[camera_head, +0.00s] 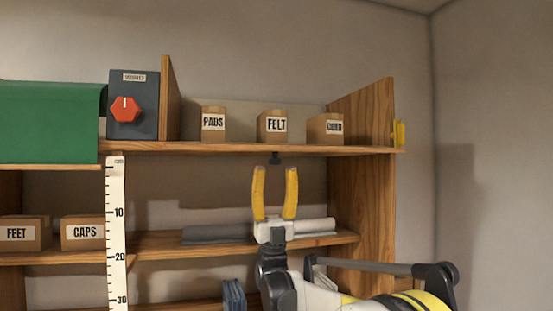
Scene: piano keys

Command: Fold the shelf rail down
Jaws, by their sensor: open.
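My gripper (275,172) has two yellow fingers pointing up, spread apart with nothing between them. It is in front of the middle shelf (155,245), with its tips just below the front edge of the upper shelf (240,149) in the picture. A yellow piece (398,133) sits at the right end of the upper shelf, beside the wooden end panel (372,110). I cannot tell for sure which part is the shelf rail. Contact with the shelf cannot be judged.
Boxes marked PADS (213,124), FELT (272,127) and one unreadable (325,129) stand on the upper shelf. A dark box with a red knob (124,109) stands left. A ruler (116,230) hangs below. Grey rolls (215,234) lie behind my gripper. The right wall is bare.

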